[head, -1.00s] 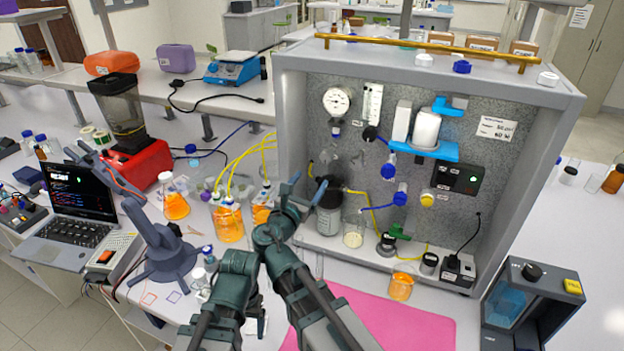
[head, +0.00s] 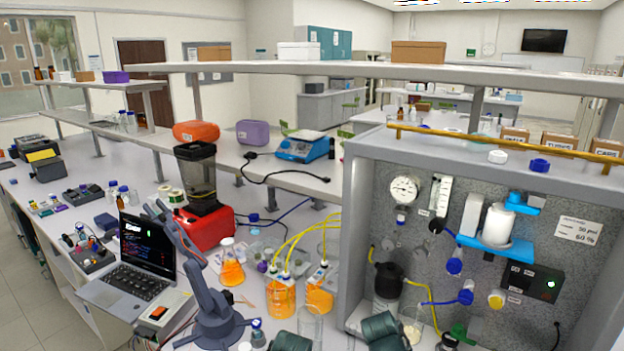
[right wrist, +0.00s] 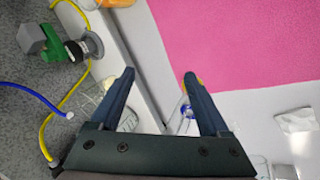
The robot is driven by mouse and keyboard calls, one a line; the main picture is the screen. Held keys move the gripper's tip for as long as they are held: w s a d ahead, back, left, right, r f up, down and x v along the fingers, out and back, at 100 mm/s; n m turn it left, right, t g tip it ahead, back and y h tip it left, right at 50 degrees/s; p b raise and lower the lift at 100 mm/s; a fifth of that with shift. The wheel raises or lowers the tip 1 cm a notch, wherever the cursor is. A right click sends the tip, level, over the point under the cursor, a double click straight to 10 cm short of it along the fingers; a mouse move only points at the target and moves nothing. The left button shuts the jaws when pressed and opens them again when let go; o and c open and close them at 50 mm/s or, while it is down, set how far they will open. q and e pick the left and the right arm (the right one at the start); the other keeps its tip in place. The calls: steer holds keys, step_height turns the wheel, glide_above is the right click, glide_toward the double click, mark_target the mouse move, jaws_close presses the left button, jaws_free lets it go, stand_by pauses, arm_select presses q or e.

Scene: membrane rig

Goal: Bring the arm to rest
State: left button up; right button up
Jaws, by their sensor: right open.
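My right gripper (right wrist: 158,78) shows in the right wrist view with its two dark fingers spread and nothing between them. It hangs over the front edge of the rig, with the pink mat (right wrist: 240,40) beyond its fingers at the upper right. A clear glass vessel (right wrist: 92,98) is close to its left finger. In the head view only dark green parts of my two arms show at the bottom edge, one below the orange bottles and one in front of the rig (head: 355,215). My left gripper's fingers are not visible.
Orange-filled bottles (head: 281,298) with yellow tubes stand left of the rig. A laptop (head: 145,245), a grey desk arm (head: 215,315) and a red blender (head: 205,228) stand further left. A green valve (right wrist: 62,42) is near my right gripper. The pink mat's visible area is bare.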

steer(key=s+a+f+g+y+b, duration=0.1)
steer(key=s+a, duration=0.2)
steer(key=a, duration=0.2)
steer(key=s+a+f+m+g+y, duration=0.1)
steer(key=s+a+f, duration=0.1)
steer(key=s+a, duration=0.1)
steer(key=s+a+f+g+y+b, duration=0.1)
steer(key=s+a, duration=0.2)
steer(key=a, duration=0.3)
steer(key=shift+s+a+f+m+b, duration=0.3)
steer(key=shift+s+m+b, duration=0.05)
steer(key=shift+m, duration=0.05)
steer(key=shift+s+a, duration=0.25)
steer(key=shift+a, duration=0.05)
steer(key=shift+d, duration=0.1)
